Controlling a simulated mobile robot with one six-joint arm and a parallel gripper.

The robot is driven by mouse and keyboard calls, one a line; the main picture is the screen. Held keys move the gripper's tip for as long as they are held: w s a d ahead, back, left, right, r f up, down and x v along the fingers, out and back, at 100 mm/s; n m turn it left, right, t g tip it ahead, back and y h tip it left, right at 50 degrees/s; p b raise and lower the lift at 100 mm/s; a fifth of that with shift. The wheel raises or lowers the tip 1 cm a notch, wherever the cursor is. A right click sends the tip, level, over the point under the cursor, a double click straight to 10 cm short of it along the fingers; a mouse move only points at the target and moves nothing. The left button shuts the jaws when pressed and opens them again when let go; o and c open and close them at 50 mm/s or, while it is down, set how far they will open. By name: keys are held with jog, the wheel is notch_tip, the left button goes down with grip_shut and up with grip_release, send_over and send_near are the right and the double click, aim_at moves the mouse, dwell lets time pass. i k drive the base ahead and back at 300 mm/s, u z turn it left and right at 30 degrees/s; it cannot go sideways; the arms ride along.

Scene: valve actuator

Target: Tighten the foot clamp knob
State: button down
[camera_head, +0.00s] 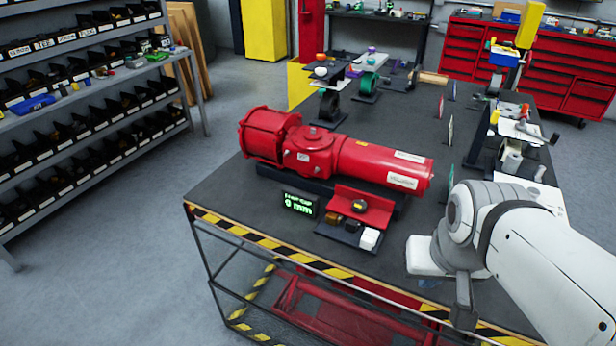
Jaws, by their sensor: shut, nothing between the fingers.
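The red valve actuator (330,155) lies on its dark base on the bench. My gripper (464,316) hangs downward at the lower right, by the front edge of the bench. It is shut and empty, apart from the knob and to its right. Its fingertips are small and dark here.
A dark tray (343,237) with small parts and a white cube (369,238) sits below the bracket. The bench front edge has yellow-black stripes (270,239). Discs and small fixtures stand along the right side. The bench top left of the display is clear.

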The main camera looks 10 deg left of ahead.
aim_at(359, 206)
jog(key=z, duration=2.7)
jog(key=k, duration=0.9)
jog(key=u, duration=2.45)
jog(key=i, duration=0.6)
jog(key=u, duration=0.1)
